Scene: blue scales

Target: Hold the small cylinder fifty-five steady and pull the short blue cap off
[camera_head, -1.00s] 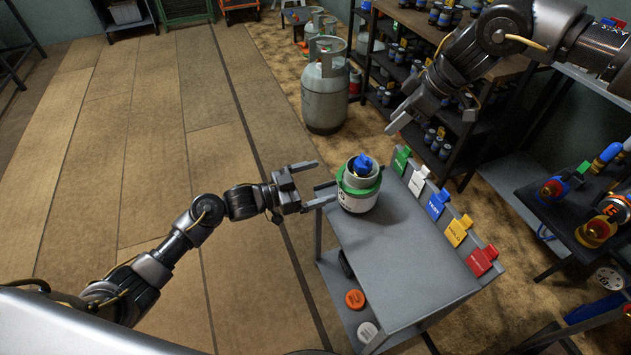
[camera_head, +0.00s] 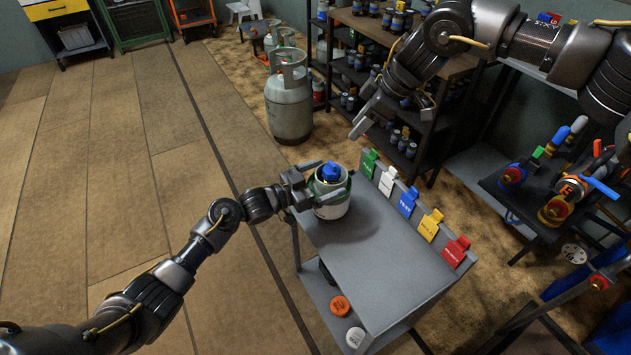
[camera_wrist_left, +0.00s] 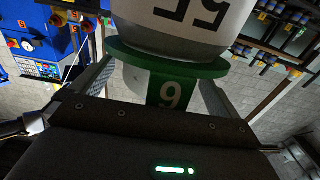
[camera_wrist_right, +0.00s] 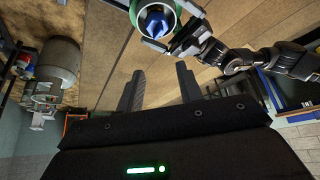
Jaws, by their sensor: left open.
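The small cylinder fifty-five (camera_head: 334,208) is white and grey with a green collar and stands on the grey cart's top. The left wrist view shows its white body marked 55 (camera_wrist_left: 190,15) and the green collar with a 9 tag (camera_wrist_left: 170,94). The short blue cap (camera_head: 331,171) sits on top, inside the collar; it also shows in the right wrist view (camera_wrist_right: 156,21). My left gripper (camera_head: 318,182) is open with its fingers around the cylinder's collar; contact is not clear. My right gripper (camera_head: 366,118) is open and empty, above and right of the cylinder.
The grey cart (camera_head: 375,275) has green, white, blue, yellow and red tags (camera_head: 407,203) along its right edge. Orange and white discs (camera_head: 340,306) lie on its lower shelf. A large grey gas cylinder (camera_head: 289,95) stands behind, and a dark shelf of small canisters (camera_head: 395,60) is at the back.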

